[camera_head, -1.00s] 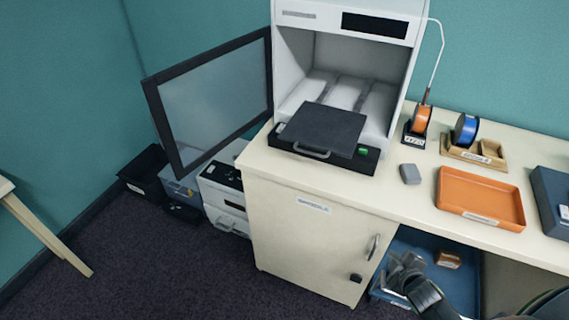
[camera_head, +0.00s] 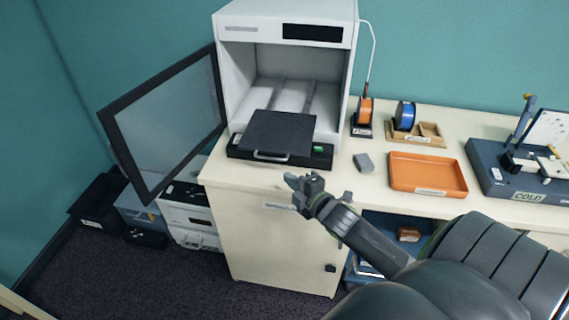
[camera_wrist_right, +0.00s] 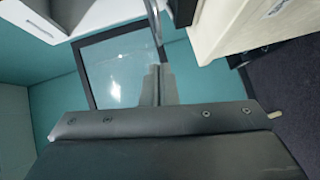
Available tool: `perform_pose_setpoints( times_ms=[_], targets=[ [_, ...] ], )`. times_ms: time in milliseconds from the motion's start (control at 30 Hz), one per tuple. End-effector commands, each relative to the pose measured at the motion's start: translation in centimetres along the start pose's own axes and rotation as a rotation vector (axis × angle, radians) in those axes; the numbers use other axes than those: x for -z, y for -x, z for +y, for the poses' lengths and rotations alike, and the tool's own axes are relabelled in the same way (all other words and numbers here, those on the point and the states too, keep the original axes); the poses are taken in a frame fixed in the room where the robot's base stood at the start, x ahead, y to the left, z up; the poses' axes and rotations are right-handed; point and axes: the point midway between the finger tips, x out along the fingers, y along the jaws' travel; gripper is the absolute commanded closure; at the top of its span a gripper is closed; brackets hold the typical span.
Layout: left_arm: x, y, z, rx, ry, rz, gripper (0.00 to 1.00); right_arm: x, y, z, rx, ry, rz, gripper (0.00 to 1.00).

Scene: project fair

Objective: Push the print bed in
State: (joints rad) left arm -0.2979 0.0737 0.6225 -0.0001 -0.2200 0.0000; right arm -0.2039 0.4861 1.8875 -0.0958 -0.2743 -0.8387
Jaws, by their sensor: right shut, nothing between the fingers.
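The dark print bed (camera_head: 277,134) juts out of the front of the white 3D printer (camera_head: 238,77), with a grey handle (camera_head: 270,156) on its front edge. The printer's glass door (camera_head: 168,122) stands swung open to the left, and it also shows in the right wrist view (camera_wrist_right: 118,75). My right gripper (camera_head: 290,181) is shut and empty. It is in front of the bench cabinet, a little below and right of the bed's handle, apart from it. My left gripper is not in view.
A grey block (camera_head: 364,162) and an orange tray (camera_head: 428,173) sit on the bench right of the printer. Boxes (camera_head: 187,214) stand on the floor at left below the open door.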

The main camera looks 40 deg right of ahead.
Motion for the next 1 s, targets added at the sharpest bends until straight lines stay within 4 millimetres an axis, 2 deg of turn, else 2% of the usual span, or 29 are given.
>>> perform_pose_setpoints(
  times_ms=[233, 433, 633, 1000],
  targets=[
    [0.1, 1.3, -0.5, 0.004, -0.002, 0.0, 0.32, 0.1, -4.2, 0.2, 0.0, -0.003, 0.0, 1.0],
    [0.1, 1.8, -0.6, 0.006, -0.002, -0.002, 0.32, -1.7, -5.8, 0.1, 0.002, 0.0, -0.001, 1.0],
    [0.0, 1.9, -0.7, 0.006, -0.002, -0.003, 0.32, -2.6, -6.7, 0.0, 0.001, -0.001, 0.0, 1.0],
    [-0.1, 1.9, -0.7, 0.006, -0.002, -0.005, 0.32, -2.9, -6.8, -0.1, 0.001, -0.001, -0.001, 1.0]
  ],
)
